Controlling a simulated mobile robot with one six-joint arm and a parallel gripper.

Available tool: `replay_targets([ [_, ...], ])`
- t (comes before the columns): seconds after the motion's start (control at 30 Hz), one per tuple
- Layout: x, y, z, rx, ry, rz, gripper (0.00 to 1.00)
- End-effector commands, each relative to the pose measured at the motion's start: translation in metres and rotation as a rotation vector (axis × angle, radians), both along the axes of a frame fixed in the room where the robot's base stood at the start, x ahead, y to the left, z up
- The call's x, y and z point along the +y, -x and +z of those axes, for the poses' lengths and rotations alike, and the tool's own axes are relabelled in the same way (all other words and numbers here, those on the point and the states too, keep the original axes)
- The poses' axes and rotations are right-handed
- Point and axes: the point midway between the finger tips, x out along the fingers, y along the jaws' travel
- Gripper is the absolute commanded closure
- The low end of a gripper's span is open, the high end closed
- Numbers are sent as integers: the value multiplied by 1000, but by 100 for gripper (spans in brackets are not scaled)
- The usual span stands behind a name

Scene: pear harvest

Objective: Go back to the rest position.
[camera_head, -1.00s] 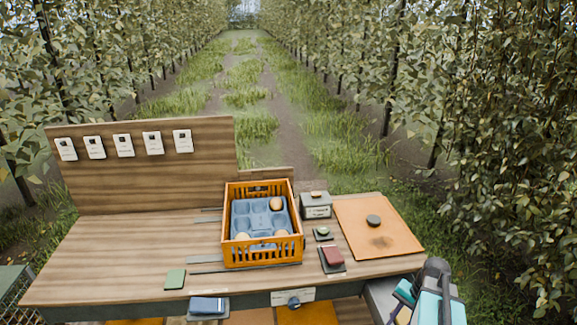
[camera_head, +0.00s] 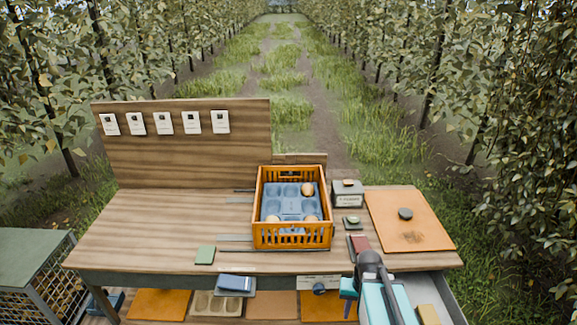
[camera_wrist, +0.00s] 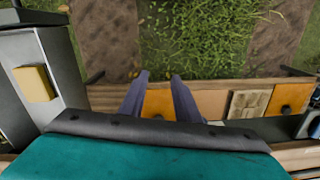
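My gripper (camera_wrist: 160,76) shows in the wrist view with its two dark fingers apart and nothing between them. It is open and empty, with the ground and an orange board (camera_wrist: 157,104) behind it. In the head view my teal and dark arm is at the lower right, in front of the table's front edge; the fingertips are hard to make out there. The orange crate (camera_head: 291,239) stands on the wooden table (camera_head: 160,225). It holds a blue tray (camera_head: 291,205) with several cups and a few pale round fruits, one at the back right (camera_head: 307,189).
Right of the crate are a grey box (camera_head: 347,196), a small scale (camera_head: 352,224), a dark red block (camera_head: 360,243) and an orange board with a dark knob (camera_head: 405,213). A green pad (camera_head: 205,256) lies at the front. A mesh cage (camera_head: 35,270) stands left. The table's left is largely clear.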

Motion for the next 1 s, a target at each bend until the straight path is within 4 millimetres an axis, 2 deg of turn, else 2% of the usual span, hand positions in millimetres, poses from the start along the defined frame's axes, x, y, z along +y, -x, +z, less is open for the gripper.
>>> replay_targets([
  [0.1,19,-1,-2,-11,13,64,71],
  [0.37,49,0,-7,-28,36,171,71],
  [0.4,47,5,-18,-13,34,165,71],
  [0.67,46,37,-65,58,28,165,71],
  [1.0,46,105,-153,198,15,168,71],
])
